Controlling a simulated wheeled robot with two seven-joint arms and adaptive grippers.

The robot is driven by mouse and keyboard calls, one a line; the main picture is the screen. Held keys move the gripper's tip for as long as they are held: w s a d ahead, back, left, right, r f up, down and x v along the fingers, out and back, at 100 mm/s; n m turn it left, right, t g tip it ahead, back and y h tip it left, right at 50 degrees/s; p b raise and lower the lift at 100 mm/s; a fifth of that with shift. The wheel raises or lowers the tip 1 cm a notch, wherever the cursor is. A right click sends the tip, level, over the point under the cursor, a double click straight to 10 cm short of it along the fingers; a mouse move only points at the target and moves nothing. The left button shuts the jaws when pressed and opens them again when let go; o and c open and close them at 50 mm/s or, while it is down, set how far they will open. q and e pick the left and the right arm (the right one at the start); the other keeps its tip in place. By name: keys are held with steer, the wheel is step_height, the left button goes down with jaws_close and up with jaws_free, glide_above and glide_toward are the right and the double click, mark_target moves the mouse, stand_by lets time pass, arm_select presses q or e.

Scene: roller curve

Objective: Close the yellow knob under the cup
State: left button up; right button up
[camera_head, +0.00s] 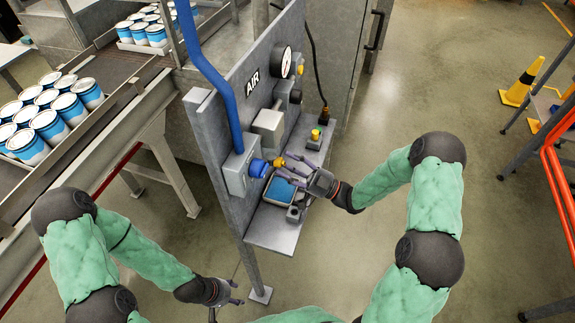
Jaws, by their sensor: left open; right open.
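A small yellow knob (279,162) sits on the grey air panel (237,112), just right of a round blue fitting (258,168). My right gripper (285,166) is open, its fingers reaching left toward the knob. The fingertips lie close beside it; I cannot tell whether they touch. I cannot clearly make out a cup above the knob. My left gripper (234,294) is open and empty, low in front of the panel's foot, away from the knob.
A grey shelf (272,235) juts from the panel below, with a blue tray (280,192) on it. A yellow-green button box (315,135) and a gauge (282,62) are nearby. A roller conveyor (85,140) with several paint cans stands left.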

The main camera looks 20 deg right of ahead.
jaws_close()
steer(key=shift+w+d+r+n+g+b, duration=0.1)
steer(key=shift+n+g+b, duration=1.25)
steer(key=shift+n+b, duration=1.4)
steer(key=shift+w+a+n+g+b, duration=0.1)
steer(key=shift+n+g+b, duration=1.2)
steer(key=shift+n+b, duration=1.4)
steer(key=shift+w+d+r+n+g+b, duration=0.1)
steer(key=shift+n+g+b, duration=1.25)
steer(key=shift+n+b, duration=1.4)
steer(key=shift+n+p, duration=0.3)
steer(key=shift+n, duration=0.1)
steer(key=shift+f, duration=0.1)
